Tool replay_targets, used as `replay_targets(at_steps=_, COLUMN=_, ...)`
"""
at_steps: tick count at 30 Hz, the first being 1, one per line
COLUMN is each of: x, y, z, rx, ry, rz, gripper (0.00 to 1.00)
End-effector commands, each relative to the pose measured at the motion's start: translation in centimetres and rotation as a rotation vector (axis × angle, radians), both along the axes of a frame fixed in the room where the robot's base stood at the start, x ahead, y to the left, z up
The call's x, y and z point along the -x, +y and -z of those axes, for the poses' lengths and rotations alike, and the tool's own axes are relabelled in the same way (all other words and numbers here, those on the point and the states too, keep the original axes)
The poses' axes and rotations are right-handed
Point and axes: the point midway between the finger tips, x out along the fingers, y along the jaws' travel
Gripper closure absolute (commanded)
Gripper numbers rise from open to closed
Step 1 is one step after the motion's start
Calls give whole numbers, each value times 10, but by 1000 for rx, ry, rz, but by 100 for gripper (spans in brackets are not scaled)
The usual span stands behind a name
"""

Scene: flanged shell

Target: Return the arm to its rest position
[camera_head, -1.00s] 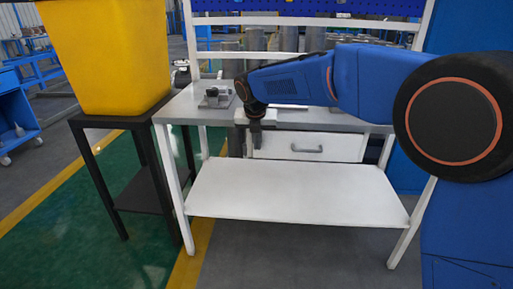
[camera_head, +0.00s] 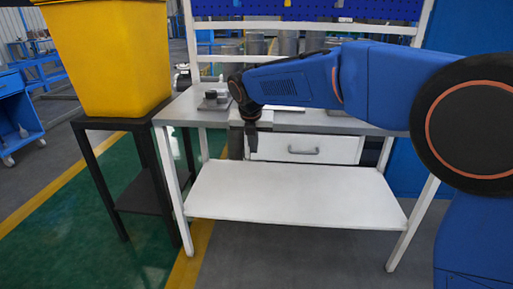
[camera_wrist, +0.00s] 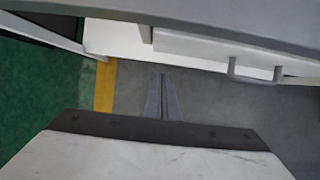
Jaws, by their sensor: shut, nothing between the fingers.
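My blue arm reaches in from the right side of the head view, in front of the workbench. My gripper (camera_head: 251,140) hangs at its end, pointing down before the bench's front edge, near the left end of the drawer. In the wrist view my gripper's fingers (camera_wrist: 162,98) are together over the grey floor, with nothing between them. The grey-topped workbench (camera_head: 185,108) has a white drawer (camera_head: 345,150), which looks shut, and a white lower shelf (camera_head: 295,195).
A small metal fixture (camera_head: 214,99) sits on the bench top at left. A yellow bin (camera_head: 107,60) stands on a black stand (camera_head: 95,125) to the left. The green floor (camera_head: 60,235) with its yellow line is clear at front left.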

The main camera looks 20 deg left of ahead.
Motion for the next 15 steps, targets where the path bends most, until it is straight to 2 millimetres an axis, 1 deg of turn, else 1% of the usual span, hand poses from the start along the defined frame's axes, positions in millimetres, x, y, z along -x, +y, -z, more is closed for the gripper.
replay_targets(at_steps=3, x=10, y=-2, z=-23, rx=-1, ry=0, rz=-1, gripper=100)
replay_targets(at_steps=9, x=23, y=-5, z=-53, rx=1, ry=3, rz=-1, gripper=100)
replay_targets(at_steps=12, x=27, y=-6, z=-63, rx=2, ry=4, rz=-1, gripper=100)
replay_targets(at_steps=15, x=29, y=-6, z=-69, rx=3, ry=4, rz=0, gripper=100)
